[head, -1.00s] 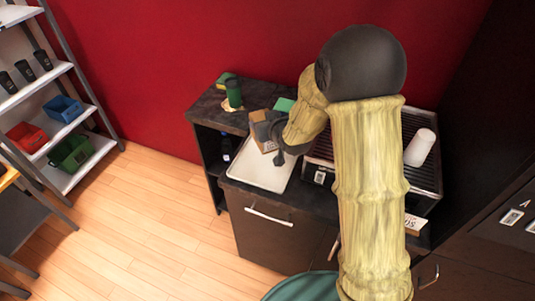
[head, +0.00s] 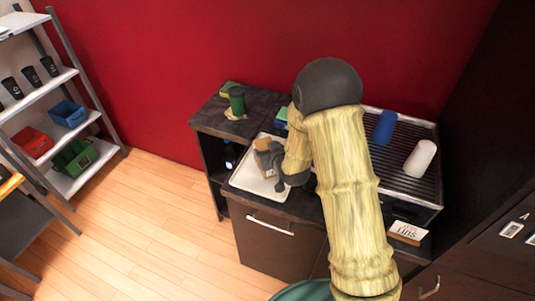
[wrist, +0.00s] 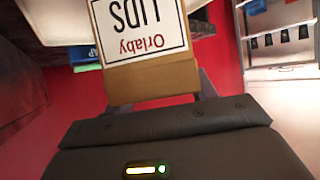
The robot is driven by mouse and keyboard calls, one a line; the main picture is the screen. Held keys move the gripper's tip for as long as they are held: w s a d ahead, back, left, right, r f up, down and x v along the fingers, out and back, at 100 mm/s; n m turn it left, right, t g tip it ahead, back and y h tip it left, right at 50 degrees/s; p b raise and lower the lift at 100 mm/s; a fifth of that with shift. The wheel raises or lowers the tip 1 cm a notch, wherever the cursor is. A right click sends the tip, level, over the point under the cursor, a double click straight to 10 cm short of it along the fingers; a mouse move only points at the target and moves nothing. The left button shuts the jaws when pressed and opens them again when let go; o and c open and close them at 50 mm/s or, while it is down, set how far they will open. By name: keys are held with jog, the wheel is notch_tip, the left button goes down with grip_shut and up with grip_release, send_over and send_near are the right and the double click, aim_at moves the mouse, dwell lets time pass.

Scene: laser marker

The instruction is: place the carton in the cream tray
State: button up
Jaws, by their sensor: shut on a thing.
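The carton is a brown box (head: 263,145) with a white label reading "Orlaby LIDS", which fills the top of the wrist view (wrist: 142,80). My gripper (head: 268,161) is shut on it and partly hides it in the head view. The cream tray (head: 246,179) is a pale shallow rectangle on the dark counter. In the head view the carton overlaps the tray's back middle part. I cannot tell how high it is above the tray, or whether it touches it. The tray's right side is hidden behind my gripper and arm.
A green cup (head: 237,100) stands on the counter behind the tray. A blue cup (head: 385,127) and a white cup (head: 420,158) lie on the ribbed machine top at the right. A small lids sign or box (head: 408,232) is at its front. A shelf (head: 98,150) stands far left.

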notch_tip(320, 180, down, 2)
jog(key=shift+a+f, duration=0.1)
jog(key=shift+f, duration=0.15)
jog(key=o, duration=1.1)
jog(key=shift+r, duration=0.2)
jog(key=b+v, duration=0.2)
jog(key=v, duration=1)
jog(key=shift+f, duration=0.1)
